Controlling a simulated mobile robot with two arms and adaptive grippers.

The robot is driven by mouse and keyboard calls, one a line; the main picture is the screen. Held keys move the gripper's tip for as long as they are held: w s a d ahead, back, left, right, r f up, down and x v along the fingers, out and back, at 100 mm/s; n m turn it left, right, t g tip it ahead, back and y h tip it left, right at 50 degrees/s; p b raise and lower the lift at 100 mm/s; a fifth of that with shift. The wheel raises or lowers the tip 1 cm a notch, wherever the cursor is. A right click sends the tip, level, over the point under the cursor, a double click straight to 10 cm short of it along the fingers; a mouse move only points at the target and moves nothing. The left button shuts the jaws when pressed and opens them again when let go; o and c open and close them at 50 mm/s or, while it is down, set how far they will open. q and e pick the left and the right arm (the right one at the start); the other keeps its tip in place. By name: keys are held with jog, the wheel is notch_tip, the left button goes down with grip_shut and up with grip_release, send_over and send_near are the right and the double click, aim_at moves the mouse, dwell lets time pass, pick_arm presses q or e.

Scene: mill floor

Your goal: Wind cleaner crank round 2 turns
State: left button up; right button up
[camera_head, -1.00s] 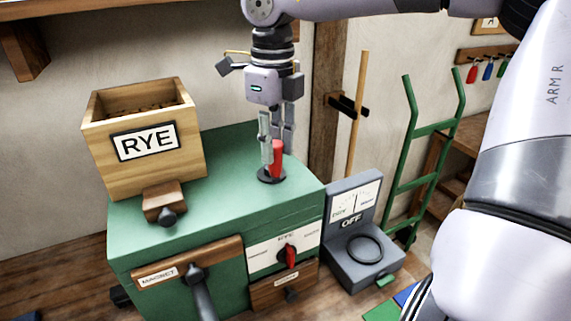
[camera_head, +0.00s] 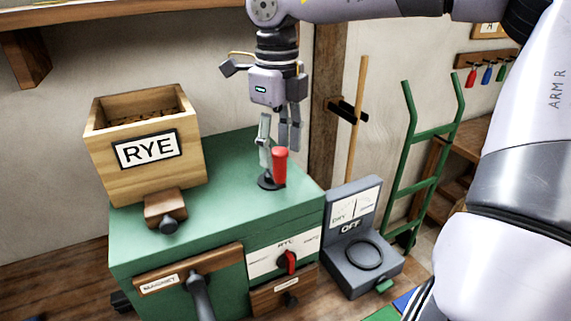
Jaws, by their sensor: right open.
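The green cleaner (camera_head: 220,215) stands at the middle left. On its top is the crank, with an upright red handle (camera_head: 280,167) on a dark round base. My right gripper (camera_head: 279,148) points down from above, just behind and around the handle. Its fingers are apart, one to the left of the handle and one behind it to the right. I cannot tell whether either finger touches it. My left gripper does not show.
A wooden RYE hopper (camera_head: 146,150) stands on the cleaner's left. A red-knobbed selector (camera_head: 288,262) and a MAGNET drawer (camera_head: 185,272) are on its front. A grey meter (camera_head: 360,255) reading OFF stands to the right. A green hand truck (camera_head: 425,165) leans behind.

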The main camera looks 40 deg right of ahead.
jog(key=shift+r+p, duration=2.85)
jog(key=shift+r, duration=1.15)
jog(key=shift+f, duration=0.1)
